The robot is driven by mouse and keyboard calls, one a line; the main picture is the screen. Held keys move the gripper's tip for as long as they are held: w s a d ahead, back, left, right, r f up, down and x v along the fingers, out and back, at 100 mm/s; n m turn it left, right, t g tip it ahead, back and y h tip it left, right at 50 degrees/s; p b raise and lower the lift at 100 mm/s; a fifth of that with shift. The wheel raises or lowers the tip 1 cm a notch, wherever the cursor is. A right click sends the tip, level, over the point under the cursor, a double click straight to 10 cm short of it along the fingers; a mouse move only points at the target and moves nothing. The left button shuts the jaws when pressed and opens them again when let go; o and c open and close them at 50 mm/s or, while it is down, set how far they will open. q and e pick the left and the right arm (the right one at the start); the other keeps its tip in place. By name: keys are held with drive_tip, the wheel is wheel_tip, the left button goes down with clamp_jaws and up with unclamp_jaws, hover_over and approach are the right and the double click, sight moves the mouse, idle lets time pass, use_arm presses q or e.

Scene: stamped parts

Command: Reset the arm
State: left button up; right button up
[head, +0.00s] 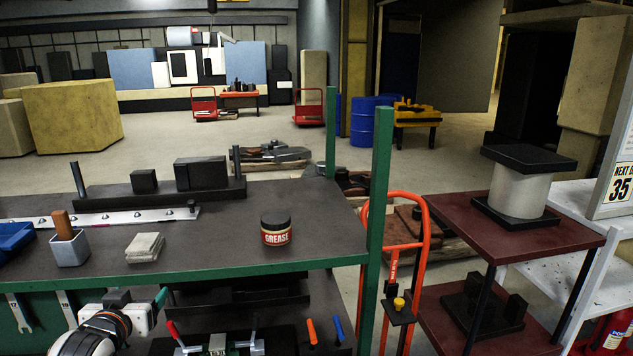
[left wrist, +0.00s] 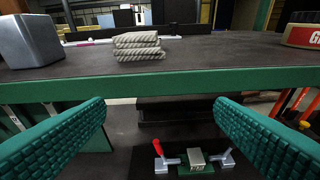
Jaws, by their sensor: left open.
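My left arm comes in at the lower left of the head view. Its gripper (head: 160,298) is in front of the green front edge of the workbench (head: 330,258), lower than the bench top, with a teal finger showing. In the left wrist view the two ribbed teal fingers stand wide apart, and the gripper (left wrist: 160,104) is open with nothing between the fingers. Beyond them are the bench's green edge and, lower down, a fixture with toggle clamps (left wrist: 195,160). My right gripper is in neither view.
On the bench top are a grease tin (head: 275,230), folded cloths (head: 145,247), a grey metal cup (head: 69,250) and a blue bin (head: 14,240). A green post (head: 378,190) rises at the bench's right corner. An orange hand truck (head: 424,235) and a dark red cart (head: 500,225) stand right.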

use_arm(q)
drive_tip(key=s+d+f+m+g+h, duration=0.2)
drive_tip(key=s+d+f+g, duration=0.45)
drive_tip(key=s+f, duration=0.65)
drive_tip(key=s+d+f+m+g, duration=0.1)
drive_tip(key=s+d+f, duration=0.2)
drive_tip(key=s, duration=0.3)
drive_tip(key=s+d+f+g+h, duration=0.1)
drive_tip(key=s+d+f+g, duration=0.15)
drive_tip(key=s+d, duration=0.2)
drive_tip(key=s+d+f+m+g, duration=0.1)
drive_tip(key=s+d+f, duration=0.25)
drive_tip(key=s, duration=0.25)
wheel_tip(320, 180, down, 28)
drive_tip(key=s+g, duration=0.1)
drive_tip(key=s, duration=0.1)
drive_tip(key=s+a+f, duration=0.1)
drive_tip(key=s+f, duration=0.7)
drive_tip(key=s+a+f+g+b, duration=0.1)
drive_tip(key=s+a+f, duration=0.1)
drive_tip(key=s+f, duration=0.6)
drive_tip(key=shift+s+a, duration=0.2)
drive_tip(key=shift+a, duration=0.1)
drive_tip(key=shift+f, duration=0.1)
